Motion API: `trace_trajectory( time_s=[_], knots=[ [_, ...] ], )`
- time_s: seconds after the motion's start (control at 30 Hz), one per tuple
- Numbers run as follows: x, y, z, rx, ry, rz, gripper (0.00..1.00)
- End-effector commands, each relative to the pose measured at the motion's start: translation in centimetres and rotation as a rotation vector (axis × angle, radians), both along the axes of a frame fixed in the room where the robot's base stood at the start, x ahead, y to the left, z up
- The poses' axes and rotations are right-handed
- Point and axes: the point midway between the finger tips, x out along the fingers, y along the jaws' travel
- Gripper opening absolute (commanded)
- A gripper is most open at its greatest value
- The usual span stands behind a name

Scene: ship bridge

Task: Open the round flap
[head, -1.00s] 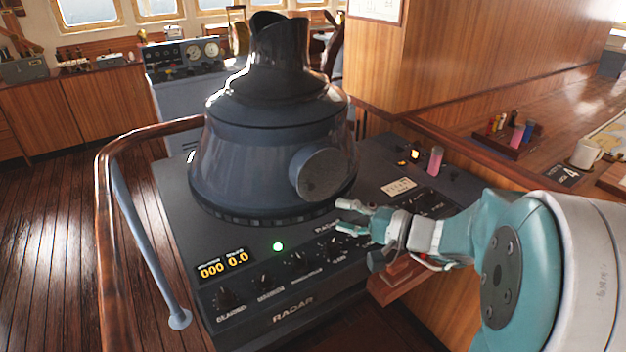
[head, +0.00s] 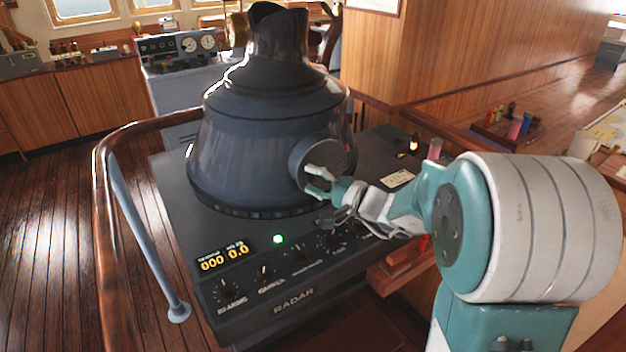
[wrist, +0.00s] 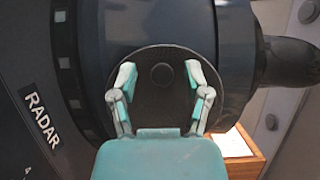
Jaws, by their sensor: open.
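The round flap (head: 322,160) is a dark disc on the side of the black radar hood (head: 262,150). It looks closed against its short round collar. In the wrist view the flap (wrist: 160,110) lies straight ahead, with a small round mark near its middle. My gripper (head: 318,180) is at the lower front of the flap in the head view. In the wrist view my gripper (wrist: 158,78) has its two fingers spread apart over the flap's face, with nothing between them. I cannot tell whether the fingertips touch the flap.
The radar console (head: 222,225) has several knobs, a green lamp (head: 278,239) and a yellow number display (head: 224,257) below the hood. A wooden handrail (head: 100,200) curves around the left side. A wooden counter (head: 560,110) runs along the right.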

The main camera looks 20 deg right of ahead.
Motion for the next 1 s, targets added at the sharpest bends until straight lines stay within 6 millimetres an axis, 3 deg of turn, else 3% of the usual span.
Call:
trace_trajectory(
  time_s=[0.27, 0.4, 1.0],
  knots=[
    [0.1, 0.1, 0.0, 0.000, 0.000, 0.000, 0.62],
    [0.1, 0.1, 0.0, -0.001, -0.001, 0.000, 0.00],
    [-0.8, -0.4, -0.2, -0.001, 0.004, 0.092, 0.00]
  ],
)
